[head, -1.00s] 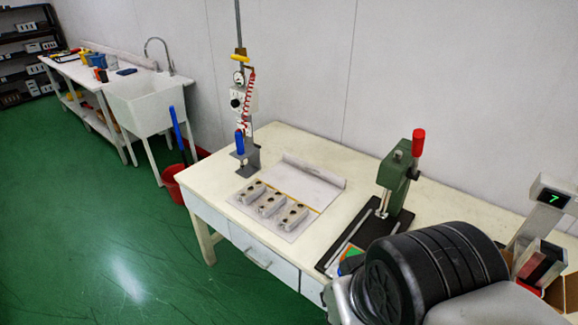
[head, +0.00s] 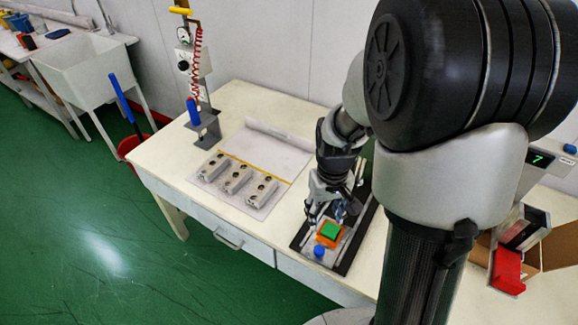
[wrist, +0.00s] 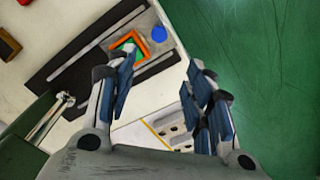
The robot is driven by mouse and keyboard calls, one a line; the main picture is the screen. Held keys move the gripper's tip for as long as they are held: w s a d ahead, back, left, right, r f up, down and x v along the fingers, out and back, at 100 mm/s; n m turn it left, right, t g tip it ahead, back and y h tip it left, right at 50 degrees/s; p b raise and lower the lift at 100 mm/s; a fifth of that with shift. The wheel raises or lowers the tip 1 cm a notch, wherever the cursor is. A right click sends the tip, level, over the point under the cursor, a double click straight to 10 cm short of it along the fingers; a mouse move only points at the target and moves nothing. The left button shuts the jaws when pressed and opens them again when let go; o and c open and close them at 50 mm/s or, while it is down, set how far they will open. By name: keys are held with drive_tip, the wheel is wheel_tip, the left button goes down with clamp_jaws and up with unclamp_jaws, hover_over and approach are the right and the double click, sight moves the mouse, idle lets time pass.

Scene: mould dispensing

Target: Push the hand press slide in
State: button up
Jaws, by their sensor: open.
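The hand press's slide is a grey plate (wrist: 166,52) with a blue knob (wrist: 159,33) at its outer end. It carries an orange frame (wrist: 140,58) around a green block (head: 331,230). The slide sticks out at the front end of the black base (wrist: 62,78), and the knob also shows in the head view (head: 319,251). My gripper (wrist: 160,92) is open and empty, above the table by the slide, apart from the knob.
A mat (head: 262,212) with several grey mould parts (head: 238,180) lies left of the press. A dispenser stand (head: 205,125) rises behind them. A device with a green 7 display (head: 540,160) and a red tray (head: 508,272) stand at the right.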

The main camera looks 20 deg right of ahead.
sight(320, 250)
wheel_tip(320, 250, down, 18)
drive_tip(key=b, duration=0.6)
drive_tip(key=shift+d, duration=0.15)
drive_tip(key=shift+c, duration=0.4)
clamp_jaws()
